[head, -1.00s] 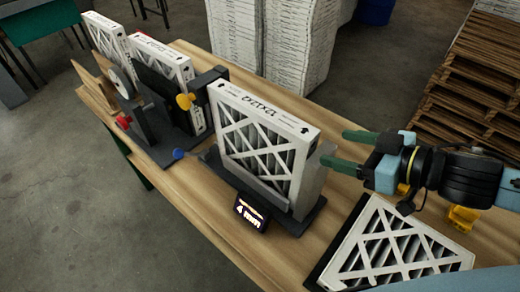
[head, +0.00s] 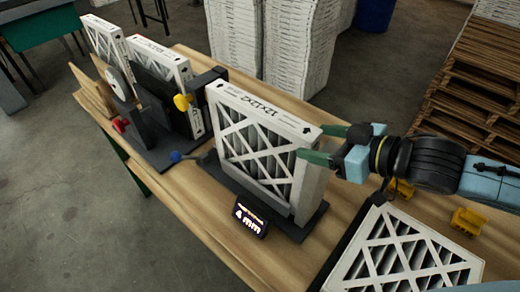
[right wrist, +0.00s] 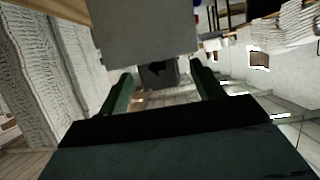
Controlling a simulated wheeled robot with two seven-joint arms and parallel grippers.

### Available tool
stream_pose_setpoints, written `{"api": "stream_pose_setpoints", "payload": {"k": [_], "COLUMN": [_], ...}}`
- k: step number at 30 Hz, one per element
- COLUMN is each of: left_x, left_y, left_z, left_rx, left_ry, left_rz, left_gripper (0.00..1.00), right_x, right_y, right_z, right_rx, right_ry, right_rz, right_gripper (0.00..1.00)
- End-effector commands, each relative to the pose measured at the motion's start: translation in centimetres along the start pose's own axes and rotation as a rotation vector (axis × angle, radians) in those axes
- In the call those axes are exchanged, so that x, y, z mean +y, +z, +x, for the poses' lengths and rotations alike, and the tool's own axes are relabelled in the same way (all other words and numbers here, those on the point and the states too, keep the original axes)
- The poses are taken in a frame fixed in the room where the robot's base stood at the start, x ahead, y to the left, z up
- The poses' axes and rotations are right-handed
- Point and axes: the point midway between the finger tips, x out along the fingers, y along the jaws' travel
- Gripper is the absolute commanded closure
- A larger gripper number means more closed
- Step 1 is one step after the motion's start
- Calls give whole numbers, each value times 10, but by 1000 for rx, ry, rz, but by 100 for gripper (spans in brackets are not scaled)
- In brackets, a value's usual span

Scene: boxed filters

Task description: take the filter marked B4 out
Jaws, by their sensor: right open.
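A white-framed pleated filter (head: 262,148) printed 12x12x2 stands upright in a dark fixture (head: 311,216) in mid-table. I cannot read a B4 mark on it. My right gripper (head: 316,143) is open at the filter's upper right edge. One green finger is on the far side, the other on the near side. In the right wrist view the pale filter side (right wrist: 145,30) fills the top, above and between the open fingers (right wrist: 160,72). Whether they touch it I cannot tell. My left gripper is not in view.
A small display (head: 250,217) reading 4 mm sits before the fixture. Another filter (head: 405,258) lies flat at lower right, near yellow blocks (head: 467,221). More filters (head: 160,62) stand at the far left by a dark stand with knobs. Pallets (head: 470,90) stand behind the table.

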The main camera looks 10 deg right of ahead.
Motion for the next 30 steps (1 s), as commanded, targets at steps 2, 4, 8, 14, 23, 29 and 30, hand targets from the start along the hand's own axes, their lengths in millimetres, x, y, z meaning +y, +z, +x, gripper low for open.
{"api": "stream_pose_setpoints", "payload": {"k": [2, 4, 8, 14, 23, 29, 30], "left_x": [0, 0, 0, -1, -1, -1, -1], "left_y": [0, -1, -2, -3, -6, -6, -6], "left_z": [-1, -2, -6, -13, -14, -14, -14], "left_rx": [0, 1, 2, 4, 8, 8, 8], "left_ry": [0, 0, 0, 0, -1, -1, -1], "left_rz": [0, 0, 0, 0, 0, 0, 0], "left_gripper": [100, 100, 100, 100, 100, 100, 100], "right_x": [0, -1, 0, 1, 1, 1, 1], "right_y": [-1, -1, -3, -4, -1, -1, -1], "right_z": [3, 5, 16, 44, 56, 56, 56], "right_rx": [1, 1, 3, 2, 0, 0, -1], "right_ry": [-2, -2, -2, -1, -2, -2, -2], "right_rz": [0, 0, 1, 1, -2, -2, -1], "right_gripper": [34, 34, 34, 34, 34, 48, 53]}}
